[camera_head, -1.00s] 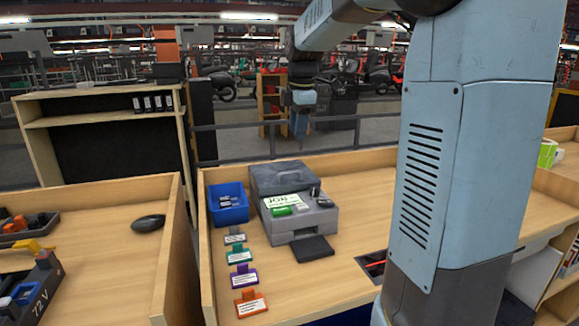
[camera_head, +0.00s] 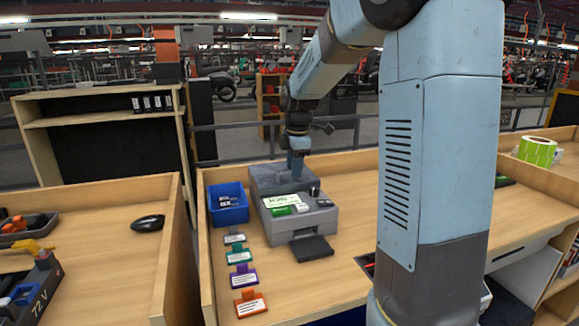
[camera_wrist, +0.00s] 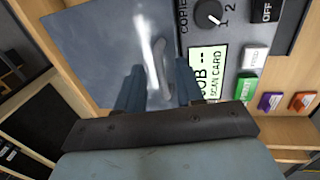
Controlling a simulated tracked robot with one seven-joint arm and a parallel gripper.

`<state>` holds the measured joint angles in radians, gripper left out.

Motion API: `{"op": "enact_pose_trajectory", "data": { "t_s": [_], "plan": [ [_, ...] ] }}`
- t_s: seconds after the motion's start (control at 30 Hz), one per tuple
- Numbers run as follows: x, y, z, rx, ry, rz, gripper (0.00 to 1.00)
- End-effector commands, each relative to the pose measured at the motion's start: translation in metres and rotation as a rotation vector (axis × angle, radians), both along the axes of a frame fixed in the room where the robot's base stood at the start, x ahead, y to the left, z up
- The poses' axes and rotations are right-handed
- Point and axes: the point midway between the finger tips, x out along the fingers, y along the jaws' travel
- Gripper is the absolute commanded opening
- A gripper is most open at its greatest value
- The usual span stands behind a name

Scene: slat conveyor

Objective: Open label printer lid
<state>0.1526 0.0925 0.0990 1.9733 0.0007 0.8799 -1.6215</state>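The grey label printer (camera_head: 311,221) stands on the wooden bench. Its darker lid (camera_head: 262,180) is closed at the back left of the top. My gripper (camera_head: 296,172) is just above the lid, pointing down. In the wrist view the lid (camera_wrist: 95,45) fills the upper left, with a shiny bar handle (camera_wrist: 157,52) on it. My gripper's two fingers (camera_wrist: 158,82) are apart, and the handle shows between them. I cannot tell whether the fingers touch it. The display (camera_wrist: 206,72) reads "JOB - SCAN CARD".
A blue bin (camera_head: 228,211) stands left of the printer. Several coloured label cards (camera_head: 242,278) lie in front of the bin. A green-and-white roll (camera_head: 537,151) is at the far right.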

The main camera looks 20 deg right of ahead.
Motion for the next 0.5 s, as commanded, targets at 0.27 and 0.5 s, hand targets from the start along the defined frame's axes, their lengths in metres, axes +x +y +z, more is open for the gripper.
{"op": "enact_pose_trajectory", "data": {
  "t_s": [0.27,0.5],
  "plan": [
    [-0.0001,0.0003,0.0003,0.000,0.000,0.000,0.27],
    [-0.0001,0.0006,0.0004,0.000,0.000,0.001,0.04]
  ]
}}
